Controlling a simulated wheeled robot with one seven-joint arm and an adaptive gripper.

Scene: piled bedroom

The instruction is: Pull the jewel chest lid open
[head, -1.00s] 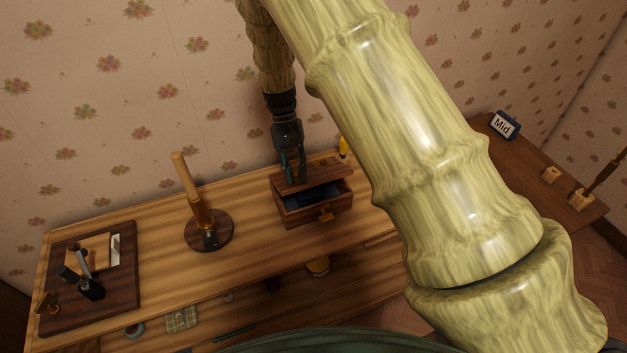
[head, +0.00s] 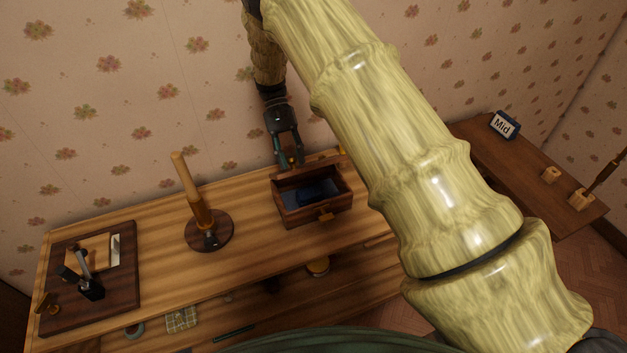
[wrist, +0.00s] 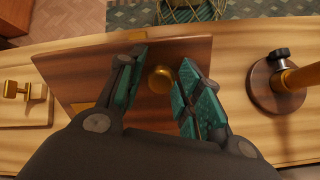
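The jewel chest (head: 297,216) is a small dark wooden box on the light wooden table. Its top stands open and dark blue contents (head: 318,190) show inside. The lid (wrist: 95,73) is raised at the back; in the wrist view it is a wooden panel with a round brass knob (wrist: 161,79). My gripper (head: 289,163) is behind the chest by the raised lid. In the wrist view its green-padded fingers (wrist: 162,62) are apart, one on each side of the knob. The right pad is close to the knob; I cannot tell whether it touches.
A wooden post on a round base (head: 208,232) stands left of the chest. A dark board (head: 118,285) with small tools lies at the table's left end. A shelf below holds small items. A side table (head: 535,190) with a "Mid" sign (head: 504,125) is at right.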

